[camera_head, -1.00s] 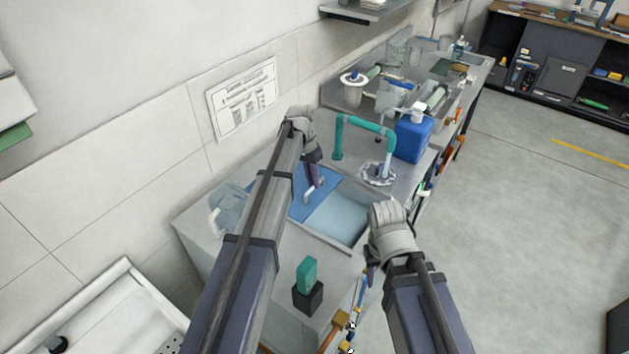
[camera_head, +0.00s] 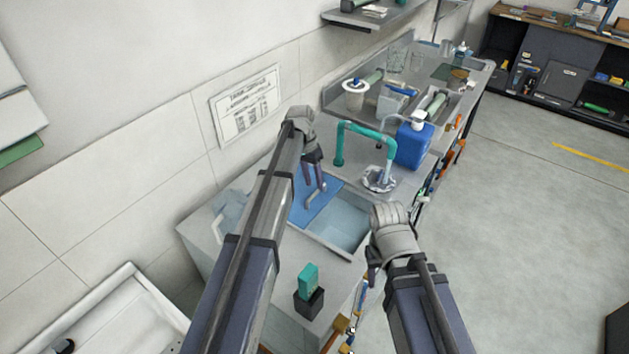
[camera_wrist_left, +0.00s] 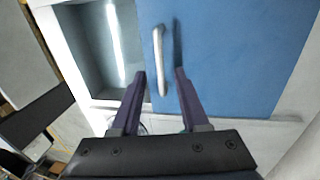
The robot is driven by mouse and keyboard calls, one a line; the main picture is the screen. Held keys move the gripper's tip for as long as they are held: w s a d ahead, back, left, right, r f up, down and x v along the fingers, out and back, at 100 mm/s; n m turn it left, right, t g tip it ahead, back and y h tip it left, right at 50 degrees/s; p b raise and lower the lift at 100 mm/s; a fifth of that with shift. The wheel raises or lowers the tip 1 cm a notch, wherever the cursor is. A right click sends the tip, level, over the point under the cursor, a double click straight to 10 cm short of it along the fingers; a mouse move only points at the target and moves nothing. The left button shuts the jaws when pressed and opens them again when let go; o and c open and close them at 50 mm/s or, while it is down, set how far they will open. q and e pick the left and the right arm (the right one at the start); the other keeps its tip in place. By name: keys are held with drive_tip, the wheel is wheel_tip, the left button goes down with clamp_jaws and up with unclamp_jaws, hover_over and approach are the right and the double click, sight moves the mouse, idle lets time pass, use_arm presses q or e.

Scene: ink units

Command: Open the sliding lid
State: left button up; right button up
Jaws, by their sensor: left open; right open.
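The blue sliding lid (camera_head: 322,208) covers the left part of a basin in the grey counter, and the basin (camera_head: 345,222) shows uncovered to its right. In the left wrist view the lid (camera_wrist_left: 235,60) carries a pale bar handle (camera_wrist_left: 161,60) near its edge by the open basin (camera_wrist_left: 95,45). My left gripper (camera_head: 315,195) is open over the lid. In the left wrist view its two fingers (camera_wrist_left: 159,76) lie on either side of the handle's lower end; contact cannot be told. My right gripper (camera_head: 374,268) is at the counter's right edge, its fingertips partly hidden.
A teal faucet (camera_head: 365,130) and a blue jug (camera_head: 412,145) stand beyond the basin. A black holder with a green block (camera_head: 308,280) stands at the counter's near side. A wall lies behind the counter; open floor (camera_head: 530,220) is to the right.

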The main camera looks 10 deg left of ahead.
use_arm(q)
drive_tip(key=r+p, duration=0.2)
drive_tip(key=r, duration=0.1)
drive_tip(key=a+r+p, duration=0.1)
drive_tip(key=r+p, duration=0.1)
drive_tip(key=shift+w, duration=0.15)
drive_tip(key=shift+d, duration=0.1)
drive_tip(key=s+d+y, duration=0.1)
drive_tip(key=s+d, duration=0.3)
drive_tip(key=s, duration=0.6)
drive_tip(key=s+d+y, duration=0.1)
drive_tip(key=s+d, duration=0.3)
drive_tip(key=s, duration=0.5)
drive_tip(key=s+d+y, duration=0.1)
drive_tip(key=s+d, duration=0.3)
drive_tip(key=s, duration=0.6)
drive_tip(key=shift+s+d+n+t, duration=0.3)
drive_tip(key=shift+s+n, duration=0.05)
drive_tip(key=shift+n, duration=0.05)
drive_tip(key=shift+f, duration=0.1)
